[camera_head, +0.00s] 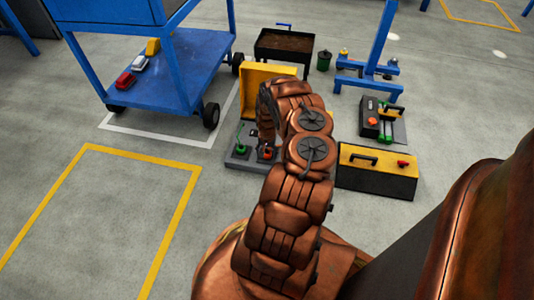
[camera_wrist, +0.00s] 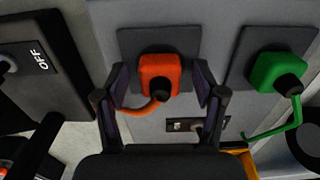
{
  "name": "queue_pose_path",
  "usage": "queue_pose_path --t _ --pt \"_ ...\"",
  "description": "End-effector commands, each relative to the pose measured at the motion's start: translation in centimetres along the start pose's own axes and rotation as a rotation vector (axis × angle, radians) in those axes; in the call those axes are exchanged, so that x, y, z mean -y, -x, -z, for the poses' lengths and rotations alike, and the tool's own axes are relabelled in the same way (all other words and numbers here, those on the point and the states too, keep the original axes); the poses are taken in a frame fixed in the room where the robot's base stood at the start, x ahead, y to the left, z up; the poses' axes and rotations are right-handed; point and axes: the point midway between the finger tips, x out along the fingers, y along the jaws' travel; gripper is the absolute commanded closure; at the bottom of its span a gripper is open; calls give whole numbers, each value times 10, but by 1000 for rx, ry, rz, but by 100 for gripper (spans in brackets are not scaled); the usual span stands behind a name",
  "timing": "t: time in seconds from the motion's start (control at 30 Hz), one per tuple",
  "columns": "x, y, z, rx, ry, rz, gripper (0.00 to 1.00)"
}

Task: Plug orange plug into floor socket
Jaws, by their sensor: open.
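The orange plug (camera_wrist: 158,72) sits over a dark square socket plate (camera_wrist: 128,42) on a grey panel in the wrist view; its orange cord curls below it. I cannot tell how deep it sits. My gripper (camera_wrist: 161,84) is open, with one finger on each side of the orange plug and a small gap visible on both sides. In the head view the orange plug (camera_head: 267,154) shows just below my gripper (camera_head: 265,112), partly hidden by the arm. A green plug (camera_wrist: 281,72) sits over a second dark plate (camera_wrist: 250,38); it also shows in the head view (camera_head: 241,138).
A black box marked OFF (camera_wrist: 42,62) lies left in the wrist view. A small slotted plate (camera_wrist: 185,125) is below the plug. In the head view, a yellow-topped toolbox (camera_head: 377,178) stands right, a blue cart (camera_head: 185,70) behind left. The left floor is clear.

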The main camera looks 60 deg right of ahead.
Motion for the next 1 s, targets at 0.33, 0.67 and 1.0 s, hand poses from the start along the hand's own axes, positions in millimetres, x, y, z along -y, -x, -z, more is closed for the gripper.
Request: queue_pose_path --t 0.33,0.67,1.0 --pt "0 3 0 0 0 0 30" --pt "0 34 2 -4 1 -1 30" --pt "0 73 1 -2 1 -2 30"
